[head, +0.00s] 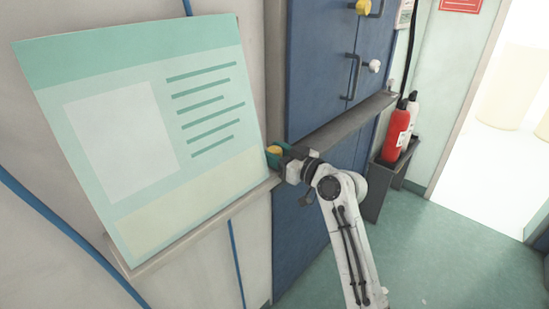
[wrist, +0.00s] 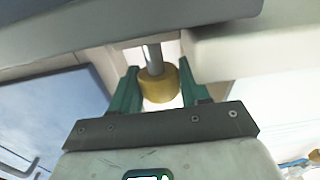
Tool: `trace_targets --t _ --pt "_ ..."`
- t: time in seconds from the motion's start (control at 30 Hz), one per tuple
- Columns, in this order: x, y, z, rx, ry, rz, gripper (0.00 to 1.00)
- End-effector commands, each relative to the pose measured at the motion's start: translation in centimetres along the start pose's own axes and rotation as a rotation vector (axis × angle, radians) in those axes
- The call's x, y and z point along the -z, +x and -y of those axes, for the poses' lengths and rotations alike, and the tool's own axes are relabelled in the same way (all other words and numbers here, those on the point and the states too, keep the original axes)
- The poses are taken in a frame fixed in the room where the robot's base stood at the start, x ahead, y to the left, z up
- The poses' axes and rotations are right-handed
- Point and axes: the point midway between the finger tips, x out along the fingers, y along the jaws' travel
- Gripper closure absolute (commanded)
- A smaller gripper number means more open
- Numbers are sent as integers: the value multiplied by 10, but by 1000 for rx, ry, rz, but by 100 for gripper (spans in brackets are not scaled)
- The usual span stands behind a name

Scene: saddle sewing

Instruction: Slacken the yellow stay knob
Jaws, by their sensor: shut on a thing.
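A yellow knob (wrist: 157,87) on a short metal stem sits between the green fingers of my gripper (wrist: 162,92) in the wrist view. My gripper is shut on it. The stem runs up from the knob into a gap between a grey part and a pale part. In the head view the yellow knob (head: 274,150) shows at the ledge's height, by the blue cabinet's left edge. My gripper (head: 279,156) reaches it from the right and hides part of it.
A pale green board (head: 150,130) leans on a ledge at left. Blue cabinet doors (head: 325,60) carry dark handles, another yellow knob (head: 363,7) and a white knob (head: 374,66). A red extinguisher (head: 396,132) stands on a grey stand at right. The green floor (head: 440,260) is clear.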

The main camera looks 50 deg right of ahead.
Motion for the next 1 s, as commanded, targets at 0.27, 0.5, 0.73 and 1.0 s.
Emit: trace_targets --t 0.27,0.5,0.73,1.0 --pt "-7 0 -2 157 -5 -4 84" --pt "-6 0 -2 322 -5 -3 84" --pt "-4 0 -1 472 -4 -1 85" --pt "-2 0 0 579 -2 1 85"
